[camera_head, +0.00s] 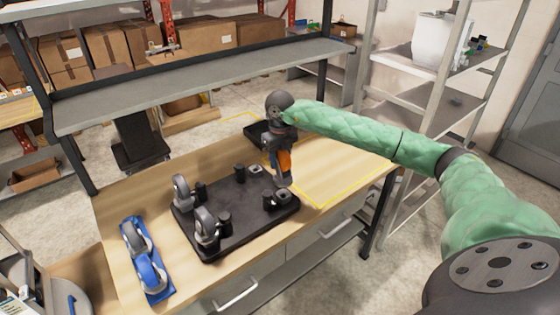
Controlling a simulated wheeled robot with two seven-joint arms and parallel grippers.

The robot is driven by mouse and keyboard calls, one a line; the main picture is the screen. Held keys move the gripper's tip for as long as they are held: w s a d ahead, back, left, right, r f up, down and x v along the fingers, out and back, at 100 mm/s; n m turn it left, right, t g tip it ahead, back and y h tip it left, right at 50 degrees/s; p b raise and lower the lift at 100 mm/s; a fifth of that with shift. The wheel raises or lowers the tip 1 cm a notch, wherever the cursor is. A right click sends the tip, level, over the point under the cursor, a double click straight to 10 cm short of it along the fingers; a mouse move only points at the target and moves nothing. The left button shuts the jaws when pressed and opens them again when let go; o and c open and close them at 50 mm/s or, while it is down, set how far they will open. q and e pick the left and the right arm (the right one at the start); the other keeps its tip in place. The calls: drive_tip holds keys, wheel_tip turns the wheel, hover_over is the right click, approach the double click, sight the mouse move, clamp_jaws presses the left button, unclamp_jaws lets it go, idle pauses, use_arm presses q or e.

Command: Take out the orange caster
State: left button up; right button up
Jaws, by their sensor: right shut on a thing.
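My right gripper (280,170) comes down from the green arm over the right part of a black tray (238,207) on the wooden table. It is shut on the orange caster (285,160), whose orange part shows beside the fingers. The rest of the caster is hidden by the gripper, and I cannot tell whether its lower end touches the tray. My left gripper is not in view.
Two grey casters (206,226) stand among black posts at the tray's left. A blue tray (160,295) with a grey and a blue caster (150,271) lies left. The yellow-outlined table area (335,175) at right is clear.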

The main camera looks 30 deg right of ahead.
drive_tip(key=shift+r, duration=1.45)
